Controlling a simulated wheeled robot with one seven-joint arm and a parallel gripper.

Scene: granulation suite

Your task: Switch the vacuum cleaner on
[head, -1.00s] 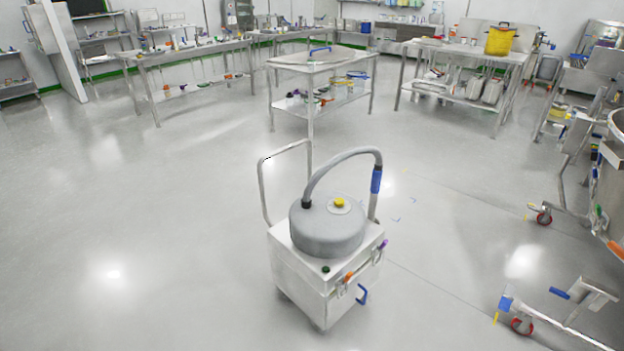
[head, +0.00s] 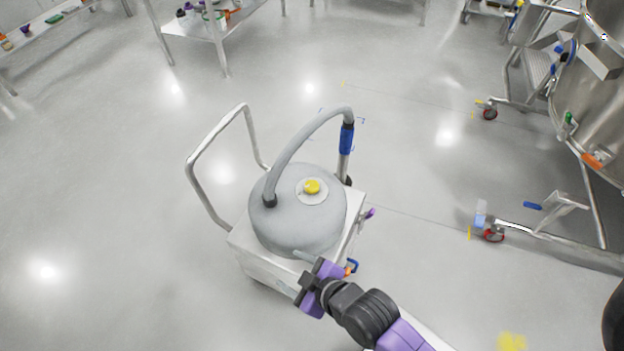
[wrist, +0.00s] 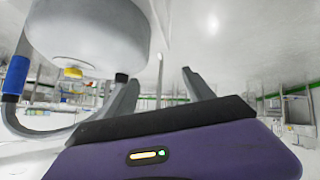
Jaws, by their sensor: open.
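The vacuum cleaner (head: 298,235) has a grey round drum on a white boxy cart, with a bent steel handle at its left. A yellow knob (head: 312,187) sits on the drum's top. A grey hose (head: 300,145) with a blue grip arches over the drum. My gripper (head: 300,277) is open and empty at the cart's near side, in front of the drum. Contact cannot be told. In the wrist view, which is upside down, the drum (wrist: 88,30) and the yellow knob (wrist: 73,72) show beside the fingers. The green button on the cart's top is hidden now.
A steel vessel (head: 592,100) on a wheeled frame stands at the right, its leg and caster (head: 494,235) reaching toward the cart. A steel table (head: 200,25) stands at the back left. The floor around the cart is clear.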

